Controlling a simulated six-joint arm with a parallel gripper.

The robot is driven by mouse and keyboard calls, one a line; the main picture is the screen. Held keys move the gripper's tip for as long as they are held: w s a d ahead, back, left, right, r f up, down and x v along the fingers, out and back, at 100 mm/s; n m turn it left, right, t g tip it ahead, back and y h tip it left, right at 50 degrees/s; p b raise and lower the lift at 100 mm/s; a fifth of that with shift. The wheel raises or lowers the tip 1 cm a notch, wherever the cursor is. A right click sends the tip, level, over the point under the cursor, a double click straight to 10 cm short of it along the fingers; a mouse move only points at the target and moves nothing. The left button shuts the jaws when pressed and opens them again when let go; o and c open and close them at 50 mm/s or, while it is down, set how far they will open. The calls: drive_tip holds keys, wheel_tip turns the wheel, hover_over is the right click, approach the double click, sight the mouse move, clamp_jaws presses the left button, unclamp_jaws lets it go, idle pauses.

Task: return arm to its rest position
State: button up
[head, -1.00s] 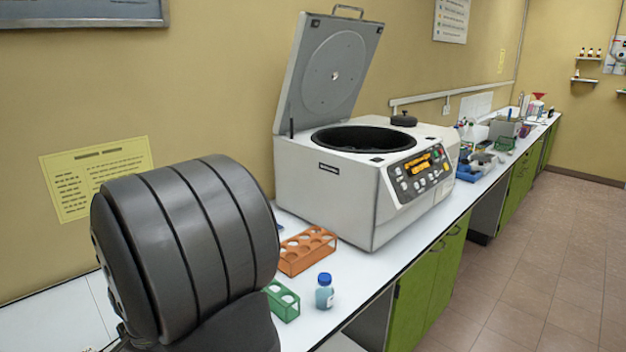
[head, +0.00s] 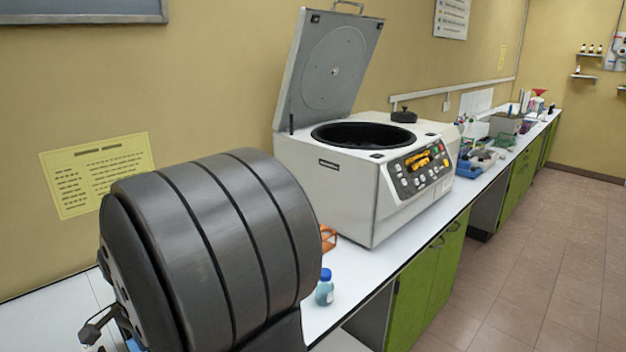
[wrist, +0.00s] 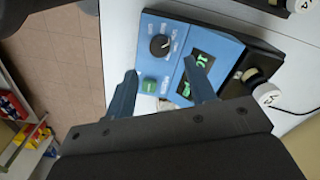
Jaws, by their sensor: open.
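My gripper (wrist: 162,90) shows in the wrist view with its two blue-grey fingers spread apart and nothing between them. Beyond the fingers is a blue device (wrist: 175,50) with a black knob, green-lit displays and a green button, lying on the white bench. I cannot tell whether the fingers touch it; they appear in front of it. In the head view a large dark grey part of my arm fills the lower left, and the fingers are not clear there.
A white centrifuge (head: 345,190) with its lid raised stands on the bench. A small blue-capped bottle (head: 325,292) stands near the front edge. An orange rack (head: 328,238) is mostly hidden behind my arm. Shelves with coloured items (wrist: 38,133) show at the wrist view's lower left.

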wheel_tip(320, 180, up, 11)
wheel_tip(320, 180, down, 18)
drive_tip(key=shift+f, duration=0.15)
drive_tip(key=n, duration=0.8)
drive_tip(key=shift+n, duration=0.3)
drive_tip(key=n, duration=0.4)
drive_tip(key=shift+n, duration=2.3)
drive_tip(key=shift+o, duration=0.2)
